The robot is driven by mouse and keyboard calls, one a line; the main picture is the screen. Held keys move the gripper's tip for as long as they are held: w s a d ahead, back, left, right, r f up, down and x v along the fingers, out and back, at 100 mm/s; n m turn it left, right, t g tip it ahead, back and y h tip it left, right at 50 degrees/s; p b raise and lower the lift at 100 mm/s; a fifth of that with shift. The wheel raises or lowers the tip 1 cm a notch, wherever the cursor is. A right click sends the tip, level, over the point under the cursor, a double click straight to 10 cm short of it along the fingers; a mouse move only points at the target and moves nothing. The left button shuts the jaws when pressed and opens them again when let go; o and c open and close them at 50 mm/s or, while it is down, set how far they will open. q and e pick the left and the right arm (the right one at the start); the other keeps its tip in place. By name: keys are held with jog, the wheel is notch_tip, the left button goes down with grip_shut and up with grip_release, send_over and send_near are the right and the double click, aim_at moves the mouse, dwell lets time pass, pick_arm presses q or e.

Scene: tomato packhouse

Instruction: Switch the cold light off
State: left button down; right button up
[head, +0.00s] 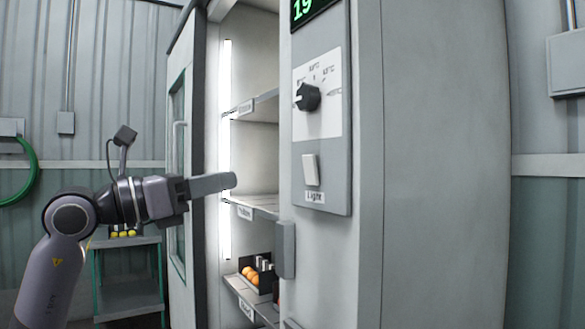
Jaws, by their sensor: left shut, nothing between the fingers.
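The light switch (311,170) is a pale rocker on the grey control panel (341,190), above a label (315,196) reading "Light". Inside the cold cabinet (365,240), a vertical light strip (225,150) glows white. My left gripper (232,181) is shut and empty. It points right in front of the open cabinet, left of the switch and apart from it in the picture. My right gripper is not in view.
A black dial (307,97) and a green display (302,8) sit above the switch. The cabinet door (182,130) stands open at left. A shelf (240,287) holds orange tomatoes (250,274). A green-framed cart (128,298) stands behind my arm.

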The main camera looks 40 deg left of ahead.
aim_at(307, 163)
pick_arm(q)
jog(key=p+x, duration=0.6)
jog(key=x, duration=0.6)
jog(key=shift+w+r, duration=0.15)
jog(key=shift+w+d+p, duration=0.2)
jog(key=shift+w+p, duration=0.2)
jog(key=shift+w, duration=0.25)
